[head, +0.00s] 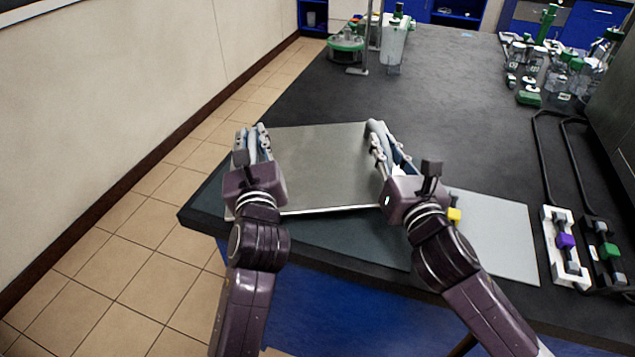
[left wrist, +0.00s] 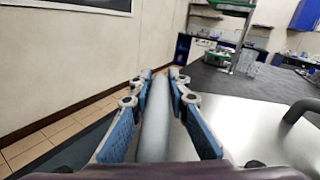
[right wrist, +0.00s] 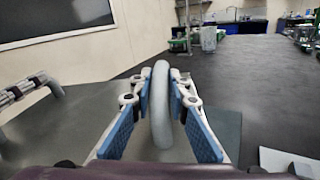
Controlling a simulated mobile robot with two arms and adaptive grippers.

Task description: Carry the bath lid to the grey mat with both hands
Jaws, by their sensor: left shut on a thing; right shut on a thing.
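The bath lid (head: 320,170) is a flat silver-grey plate with a raised handle at each side, over the near left corner of the dark bench. My left gripper (head: 260,142) is shut on its left handle, a pale bar that shows between the blue pads in the left wrist view (left wrist: 154,135). My right gripper (head: 380,145) is shut on the right handle, which shows in the right wrist view (right wrist: 161,110). The lid looks roughly level; I cannot tell its exact height. A light grey mat (head: 505,240) lies to the right, partly behind my right arm.
A dark green mat-like surface (head: 340,237) shows under the lid. A small yellow piece (head: 454,214) is by my right wrist. Racks with purple (head: 565,241) and green (head: 609,251) parts stand right of the light mat. Glassware (head: 560,75) fills the back right. The bench middle (head: 450,120) is clear.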

